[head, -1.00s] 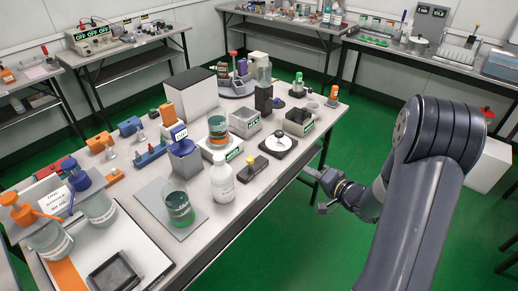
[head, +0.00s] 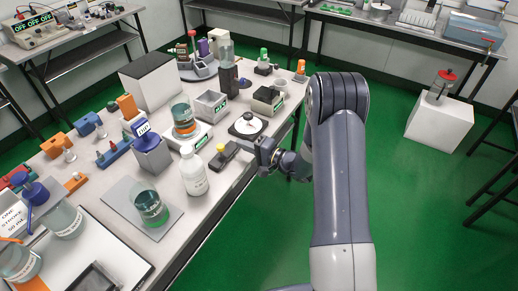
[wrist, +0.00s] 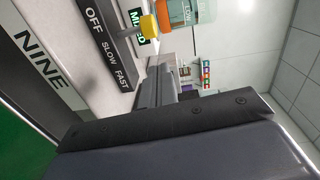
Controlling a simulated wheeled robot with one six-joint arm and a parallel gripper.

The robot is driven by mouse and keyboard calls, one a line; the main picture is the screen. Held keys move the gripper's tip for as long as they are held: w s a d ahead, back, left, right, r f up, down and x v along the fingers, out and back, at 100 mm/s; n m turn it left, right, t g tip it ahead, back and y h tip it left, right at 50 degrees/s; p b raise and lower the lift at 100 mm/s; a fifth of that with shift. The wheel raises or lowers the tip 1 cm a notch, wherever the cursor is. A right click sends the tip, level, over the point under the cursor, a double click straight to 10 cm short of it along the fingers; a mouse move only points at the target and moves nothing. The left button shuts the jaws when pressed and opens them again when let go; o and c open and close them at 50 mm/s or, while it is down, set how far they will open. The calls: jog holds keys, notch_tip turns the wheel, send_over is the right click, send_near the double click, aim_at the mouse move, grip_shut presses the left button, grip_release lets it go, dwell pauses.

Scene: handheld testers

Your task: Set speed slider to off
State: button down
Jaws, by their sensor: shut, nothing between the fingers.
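The speed slider is a dark block (head: 224,155) with a yellow knob, on the near table beside a white bottle (head: 194,172). In the wrist view its dark strip (wrist: 107,48) reads OFF, SLOW, FAST. The yellow knob (wrist: 148,26) stands on a stem near the OFF and SLOW end. I cannot tell its exact setting. My gripper (head: 267,154) is shut and empty, at the table's right edge, to the right of the slider and apart from it. Its grey fingers also show in the wrist view (wrist: 158,87).
A round white dial on a black base (head: 248,125) stands just behind the slider. A scale with a beaker (head: 182,118) and a liquid-filled beaker (head: 150,207) are to the left. Green floor right of the table is open, with a white pedestal (head: 438,128) farther off.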

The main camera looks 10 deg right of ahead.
aim_at(221, 151)
jog(key=shift+s+a+f, duration=0.1)
jog(key=shift+s+a, duration=0.1)
jog(key=shift+a, duration=0.65)
jog(key=shift+s+a+f, duration=0.1)
jog(key=shift+s+a, duration=0.05)
jog(key=shift+a, duration=0.65)
jog(key=shift+s+a, duration=0.5)
jog(key=shift+s, duration=0.2)
jog(key=shift+s+a, duration=0.5)
jog(key=shift+s, duration=0.15)
